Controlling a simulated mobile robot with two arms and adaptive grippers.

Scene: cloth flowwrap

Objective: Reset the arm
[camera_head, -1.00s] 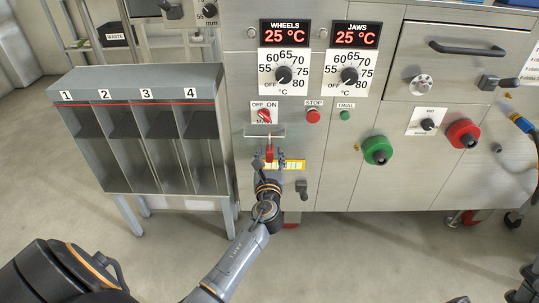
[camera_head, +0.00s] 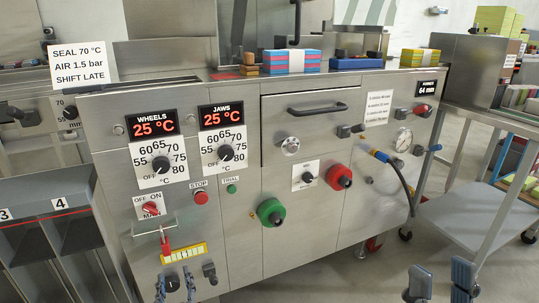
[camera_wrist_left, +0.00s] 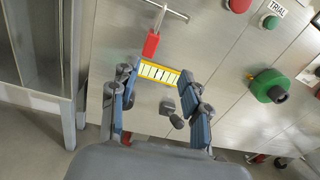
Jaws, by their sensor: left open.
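My left gripper (camera_head: 175,284) is at the lower left of the head view, in front of the machine panel. In the left wrist view its fingers (camera_wrist_left: 158,104) are spread with nothing between them. A red-tipped lever (camera_head: 165,243) hangs just above it on the panel, clear of the fingers; it also shows in the left wrist view (camera_wrist_left: 151,45). My right gripper (camera_head: 440,282) shows at the bottom right edge of the head view, its two fingers apart and empty over the floor. The rest of the right arm is out of view.
The steel machine front carries a yellow-framed strip (camera_head: 184,253), a small black knob (camera_head: 210,272), a red STOP button (camera_head: 200,198), a green knob (camera_head: 271,212) and a red knob (camera_head: 340,176). A slotted bin rack (camera_head: 60,240) stands at the left, a steel cart (camera_head: 470,215) at the right.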

